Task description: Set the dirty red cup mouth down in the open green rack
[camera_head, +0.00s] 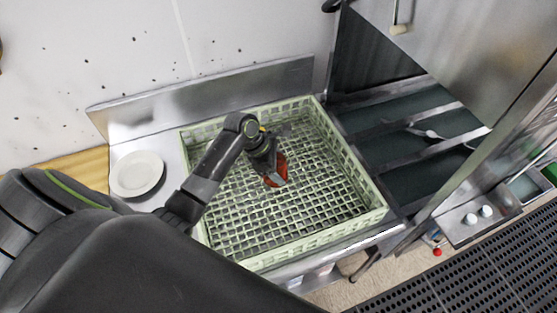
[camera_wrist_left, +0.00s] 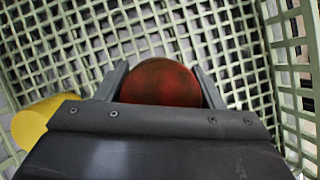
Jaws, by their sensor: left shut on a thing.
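The red cup (camera_head: 281,168) is held in my left gripper (camera_head: 272,174), over the middle of the open green rack (camera_head: 355,165) in the head view. In the left wrist view the cup (camera_wrist_left: 160,82) is a round, dark red face with brownish smears between the two fingers (camera_wrist_left: 160,88). The gripper is shut on it. My wrist partly hides the cup in the head view, and I cannot tell whether it touches the rack's grid floor. My right gripper is not in view.
A yellow rounded thing (camera_wrist_left: 32,122) shows beside my gripper in the left wrist view. A white plate (camera_head: 137,174) lies left of the rack. The dark machine opening (camera_head: 400,150) with a spoon-like utensil (camera_head: 428,134) is to the right. Much of the rack floor is bare.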

